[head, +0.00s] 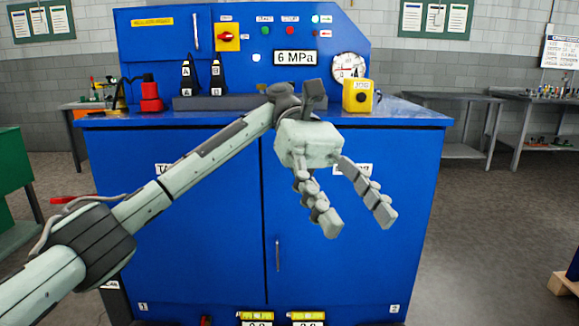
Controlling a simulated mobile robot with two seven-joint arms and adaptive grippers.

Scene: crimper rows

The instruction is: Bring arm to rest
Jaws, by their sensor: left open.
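My left arm reaches in from the left in the head view. My left gripper (357,218) hangs in front of the blue machine cabinet (200,230), its fingers spread and pointing down to the right. Nothing is between the fingers, and it is empty. The gripper covers part of the cabinet's right door and part of a white label there. My right gripper is not in view.
The cabinet top carries a yellow stop-button box (358,97), two black pieces labelled A (187,77) and B (217,77), and a red-based item (150,97). A gauge (348,66) reads above. Grey tables (440,97) stand right; a green cabinet (12,160) stands left.

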